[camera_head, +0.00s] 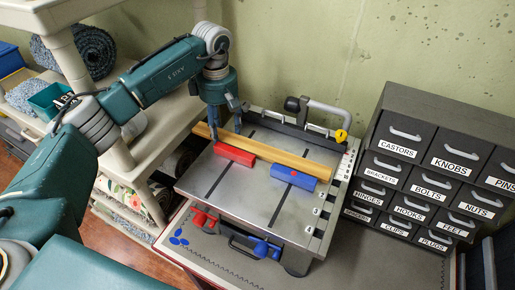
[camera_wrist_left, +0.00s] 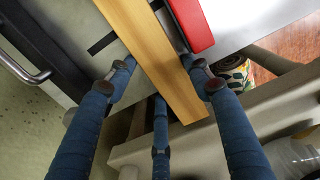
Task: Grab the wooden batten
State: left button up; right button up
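The wooden batten (camera_head: 283,158) is a long yellow-brown strip lying across the metal top of a bench tool, its left end overhanging the edge. It also shows in the left wrist view (camera_wrist_left: 155,55), running diagonally between my fingers. My left gripper (camera_head: 228,134) points down at the batten's left end, with blue fingers spread on either side. It is open in the left wrist view (camera_wrist_left: 158,68), and I cannot tell whether any finger touches the wood. My right gripper is in neither view.
A red block (camera_head: 234,154) and a blue block (camera_head: 293,178) lie along the batten's near side. A clamp handle (camera_head: 326,112) stands behind. A grey drawer cabinet (camera_head: 425,180) is at the right, and a beige shelf (camera_head: 165,140) at the left, close to my gripper.

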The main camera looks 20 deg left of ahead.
pick_arm(q)
jog(key=c, duration=0.5)
